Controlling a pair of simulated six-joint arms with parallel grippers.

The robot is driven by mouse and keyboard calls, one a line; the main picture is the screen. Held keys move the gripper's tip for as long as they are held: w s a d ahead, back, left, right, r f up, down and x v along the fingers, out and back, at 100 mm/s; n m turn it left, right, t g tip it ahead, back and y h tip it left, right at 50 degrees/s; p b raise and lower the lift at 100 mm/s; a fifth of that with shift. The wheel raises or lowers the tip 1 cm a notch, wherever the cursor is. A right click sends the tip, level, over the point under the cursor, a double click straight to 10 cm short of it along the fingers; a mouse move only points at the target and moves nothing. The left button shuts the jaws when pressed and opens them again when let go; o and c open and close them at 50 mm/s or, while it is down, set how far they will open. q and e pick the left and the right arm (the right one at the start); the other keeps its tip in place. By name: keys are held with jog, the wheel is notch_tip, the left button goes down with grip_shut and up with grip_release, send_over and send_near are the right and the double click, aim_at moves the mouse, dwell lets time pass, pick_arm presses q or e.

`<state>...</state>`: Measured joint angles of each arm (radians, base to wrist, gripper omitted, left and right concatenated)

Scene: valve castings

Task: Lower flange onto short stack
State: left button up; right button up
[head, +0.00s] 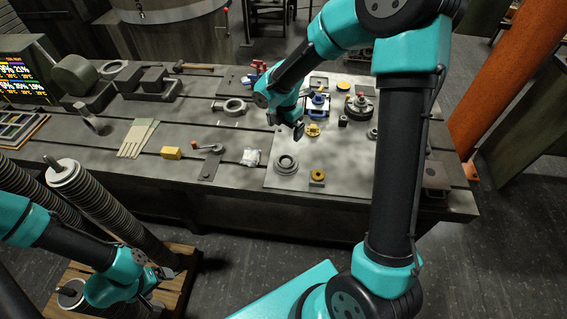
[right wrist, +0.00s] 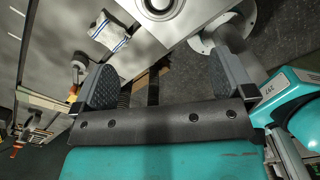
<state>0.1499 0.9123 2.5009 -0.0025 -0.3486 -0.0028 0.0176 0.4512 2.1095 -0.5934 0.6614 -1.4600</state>
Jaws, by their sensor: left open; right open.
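A grey stepped ring that looks like the flange (head: 286,164) lies flat on the pale plate at the table's front; part of it shows at the top edge of the right wrist view (right wrist: 160,6). The low stack (head: 70,292) with a pale top stands on the wooden pallet at lower left, partly cut off by my left arm. My left gripper (head: 160,288) is low over the pallet, right of that stack, and holds nothing I can see. My right gripper (head: 298,130) is above the plate, beyond the flange and apart from it. Its fingers (right wrist: 165,85) are spread and empty.
Tall ridged stacks (head: 75,186) rise from the pallet (head: 188,275) beside my left arm. A yellow-centred block (head: 317,176), a yellow flanged part (head: 312,130) and a white packet (head: 251,157) lie near the flange. Bare floor separates table and pallet.

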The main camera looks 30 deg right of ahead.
send_over(286, 161)
jog(key=f, duration=1.2)
jog(key=shift+s+a+f, duration=0.2)
jog(key=shift+s+a, duration=0.05)
jog(key=shift+a, duration=0.1)
jog(key=f, duration=0.3)
jog(key=shift+w+d+f, duration=0.1)
jog(key=shift+d+f, duration=0.2)
jog(key=shift+f, duration=0.75)
jog(key=c, duration=1)
jog(key=shift+o, duration=0.2)
